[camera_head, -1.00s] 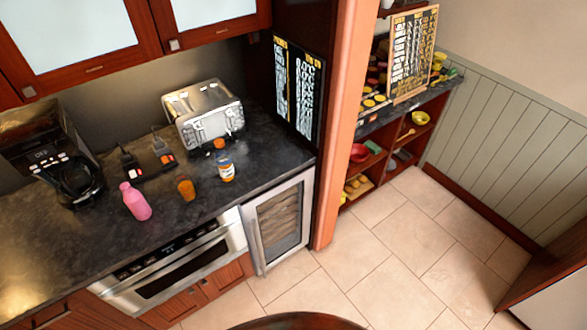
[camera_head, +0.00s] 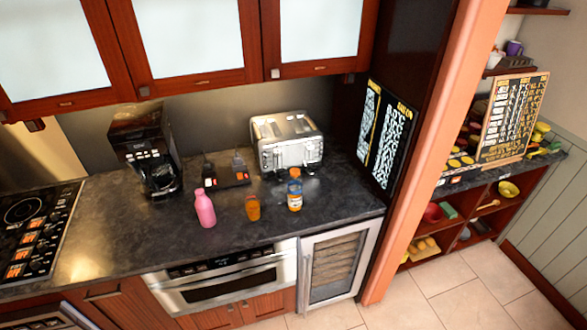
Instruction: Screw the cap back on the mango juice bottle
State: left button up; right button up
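Several bottles stand upright on the dark counter. A small orange bottle (camera_head: 252,207) is in the middle, and I see no clear cap on it. To its right is a bottle with an orange body and a white-and-blue label (camera_head: 295,195). A small orange piece (camera_head: 295,173) shows just above or behind that labelled bottle; it may be a cap, and I cannot tell whether it touches the bottle. The labels are too small to read, so I cannot tell which bottle is mango juice. Neither of my grippers is in view.
A pink bottle (camera_head: 204,208) stands left of the orange one. A toaster (camera_head: 287,142), small dark devices (camera_head: 224,172) and a coffee maker (camera_head: 150,150) stand behind. A cooktop (camera_head: 35,230) is at left. The counter (camera_head: 120,240) is clear at front left.

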aim_at(295, 185)
jog(key=u, duration=1.9)
jog(key=i, duration=0.95)
jog(key=z, duration=2.5)
